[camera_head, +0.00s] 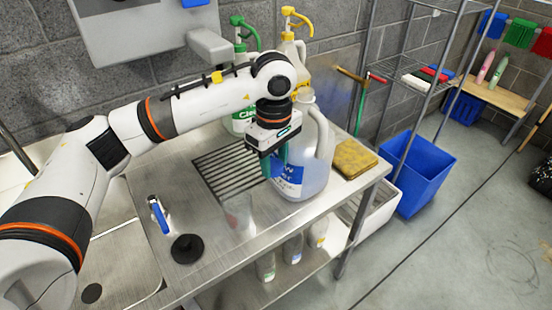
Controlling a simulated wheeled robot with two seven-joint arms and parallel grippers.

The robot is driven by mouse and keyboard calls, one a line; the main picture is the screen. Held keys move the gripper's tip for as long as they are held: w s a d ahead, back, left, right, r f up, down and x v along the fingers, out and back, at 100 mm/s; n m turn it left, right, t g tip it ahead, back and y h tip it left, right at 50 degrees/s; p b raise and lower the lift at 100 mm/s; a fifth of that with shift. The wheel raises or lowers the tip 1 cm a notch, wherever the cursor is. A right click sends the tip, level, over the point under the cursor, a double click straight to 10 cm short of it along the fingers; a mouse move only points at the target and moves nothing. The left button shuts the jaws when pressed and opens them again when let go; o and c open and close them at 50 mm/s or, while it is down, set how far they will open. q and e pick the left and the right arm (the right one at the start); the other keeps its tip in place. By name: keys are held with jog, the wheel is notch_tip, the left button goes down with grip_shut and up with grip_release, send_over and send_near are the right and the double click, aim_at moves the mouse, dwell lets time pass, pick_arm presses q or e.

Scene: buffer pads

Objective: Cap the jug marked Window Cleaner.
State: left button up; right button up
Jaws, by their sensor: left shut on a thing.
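A large translucent jug (314,165) with a blue and white label stands near the right end of the steel counter. Only part of the label's lettering shows, so I cannot read the whole name. Its pale neck (306,97) rises behind my left gripper, and I see no cap clearly on it. My left gripper (274,166) points down in front of the jug's left side and overlaps it in the picture. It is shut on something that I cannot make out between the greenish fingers. My right gripper is not in view.
Spray bottles with green (244,30) and yellow (297,20) heads stand behind. A yellow sponge-like pad (354,158) lies right of the jug. A ribbed drain area (222,172) is left of it. A blue bin (420,180) stands on the floor. Wire shelving rises at right.

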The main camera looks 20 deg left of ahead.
pick_arm(q)
jog(key=s+a+f+m, duration=0.2)
jog(key=s+a+m, duration=0.2)
jog(key=s+m, duration=0.5)
jog(key=m, duration=0.4)
jog(key=shift+s+f, duration=0.3)
jog(key=shift+f, duration=0.05)
jog(key=shift+a, duration=0.1)
